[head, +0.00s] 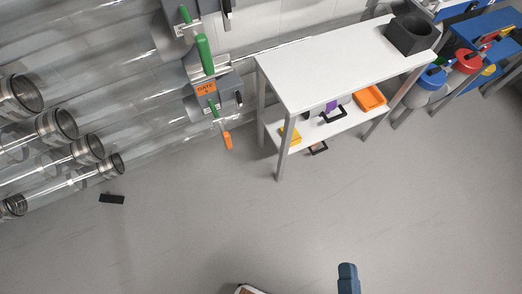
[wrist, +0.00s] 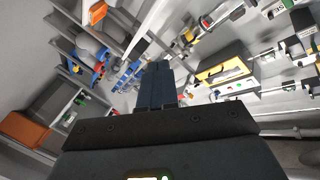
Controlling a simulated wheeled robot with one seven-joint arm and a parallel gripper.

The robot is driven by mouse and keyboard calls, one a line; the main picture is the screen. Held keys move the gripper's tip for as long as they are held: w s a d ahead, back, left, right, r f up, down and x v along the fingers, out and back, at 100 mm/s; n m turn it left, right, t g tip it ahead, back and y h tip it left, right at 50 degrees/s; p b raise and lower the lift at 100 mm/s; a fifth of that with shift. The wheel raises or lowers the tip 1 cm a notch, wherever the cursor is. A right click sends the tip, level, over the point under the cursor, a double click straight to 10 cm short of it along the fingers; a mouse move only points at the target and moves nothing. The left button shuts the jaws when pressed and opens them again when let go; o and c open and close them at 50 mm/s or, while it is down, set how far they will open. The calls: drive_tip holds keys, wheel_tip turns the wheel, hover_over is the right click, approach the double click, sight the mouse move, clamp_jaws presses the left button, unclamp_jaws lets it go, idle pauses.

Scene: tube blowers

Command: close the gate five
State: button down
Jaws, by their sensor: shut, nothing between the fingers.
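An orange label (head: 206,88) reading "GATE" sits on a grey metal gate (head: 193,70) across the clear tubes in the head view. Its number is too small to read, so I cannot tell whether this is gate five. A green handle (head: 205,55) stands by the label. Another green handle (head: 185,14) is above it, and an orange-ended lever (head: 228,141) hangs below. Whether the gates are open or closed is unclear. My gripper (wrist: 158,75) is shut and empty in the wrist view, apart from everything there. The gates cannot be made out in that view.
Clear tubes with metal collars (head: 57,124) run along the left. A white table (head: 340,65) with a lower shelf stands right of the gate, holding a dark grey box (head: 410,35). Blue stools or carts are at the far right. Grey floor (head: 210,220) in front is mostly clear, with a small black piece (head: 112,199).

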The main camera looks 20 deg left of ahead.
drive_tip(key=w+a+f+m+g+y+b, duration=0.1)
drive_tip(key=w+a+f+y+b, duration=0.15)
drive_tip(key=a+f, duration=0.3)
drive_tip(key=w+a+f+m+y+b, duration=0.1)
drive_tip(key=w+a+f+y, duration=0.1)
drive_tip(key=w+a+f, duration=0.3)
drive_tip(key=m+g+y+b, duration=0.2)
drive_tip(key=g+y+b, duration=0.15)
drive_tip(key=b, duration=0.25)
approach(219, 123)
drive_tip(key=shift+s+d+f+t, duration=0.15)
drive_tip(key=shift+s+f+t, duration=0.05)
drive_tip(key=shift+f+t, duration=0.2)
drive_tip(key=shift+p, duration=0.3)
drive_tip(key=b+x, duration=0.6)
drive_tip(key=x, duration=0.3)
drive_tip(key=shift+w+f, duration=0.1)
drive_tip(key=shift+f, duration=0.1)
drive_tip(key=shift+w+a+r, duration=0.15)
drive_tip(key=shift+a+r, duration=0.1)
drive_tip(key=shift+r, duration=0.05)
drive_tip(key=shift+b, duration=0.3)
drive_tip(key=shift+f, duration=0.1)
